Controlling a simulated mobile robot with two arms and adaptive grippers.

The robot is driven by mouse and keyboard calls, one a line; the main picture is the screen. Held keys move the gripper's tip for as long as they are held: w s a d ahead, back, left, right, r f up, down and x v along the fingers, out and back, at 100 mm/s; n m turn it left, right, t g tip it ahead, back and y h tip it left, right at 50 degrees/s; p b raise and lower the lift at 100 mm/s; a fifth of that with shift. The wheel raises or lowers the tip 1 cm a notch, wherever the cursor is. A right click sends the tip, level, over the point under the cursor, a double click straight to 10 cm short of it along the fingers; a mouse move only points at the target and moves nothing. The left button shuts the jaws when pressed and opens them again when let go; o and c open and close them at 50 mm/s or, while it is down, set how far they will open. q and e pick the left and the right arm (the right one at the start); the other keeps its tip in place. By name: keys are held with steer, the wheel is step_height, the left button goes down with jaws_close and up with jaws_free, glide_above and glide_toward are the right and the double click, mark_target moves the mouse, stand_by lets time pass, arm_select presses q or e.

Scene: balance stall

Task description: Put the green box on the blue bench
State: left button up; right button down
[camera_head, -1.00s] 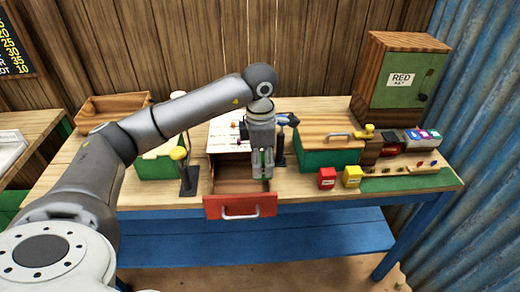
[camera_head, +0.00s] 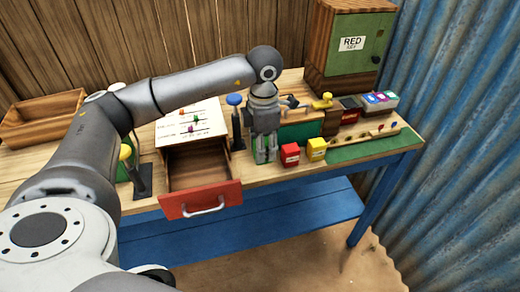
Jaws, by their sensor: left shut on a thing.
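My left gripper (camera_head: 265,156) points down at the front of the blue bench (camera_head: 280,218), which has a wooden top and a blue lower shelf. It is shut on the green box (camera_head: 257,158), mostly hidden behind the fingers. Gripper and box are low over the bench top, just left of a red box (camera_head: 290,155) and a yellow box (camera_head: 316,149). I cannot tell whether the green box touches the top. My right gripper is not in view.
The open red-fronted drawer (camera_head: 201,199) juts out left of my gripper. A blue-knobbed post (camera_head: 235,118) stands close behind it. A green mat (camera_head: 372,146) lies to the right. A cabinet marked RED KEY (camera_head: 350,45) stands at the back.

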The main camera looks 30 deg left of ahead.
arm_select(q)
steer(key=w+f, duration=0.1)
steer(key=f, duration=0.1)
steer(key=w+a+f, duration=0.1)
steer(key=w+a+f+p, duration=0.1)
steer(key=f, duration=0.1)
steer(key=shift+w+a+f, duration=0.2)
steer(key=shift+w+f, duration=0.15)
steer(key=shift+w, duration=0.05)
step_height(320, 180, down, 3)
steer(key=shift+f+p, duration=0.1)
steer(key=shift+p, duration=0.2)
steer(key=shift+w+a, duration=0.1)
steer(key=shift+f, duration=0.15)
steer(key=o, duration=0.8)
steer(key=shift+c, duration=0.2)
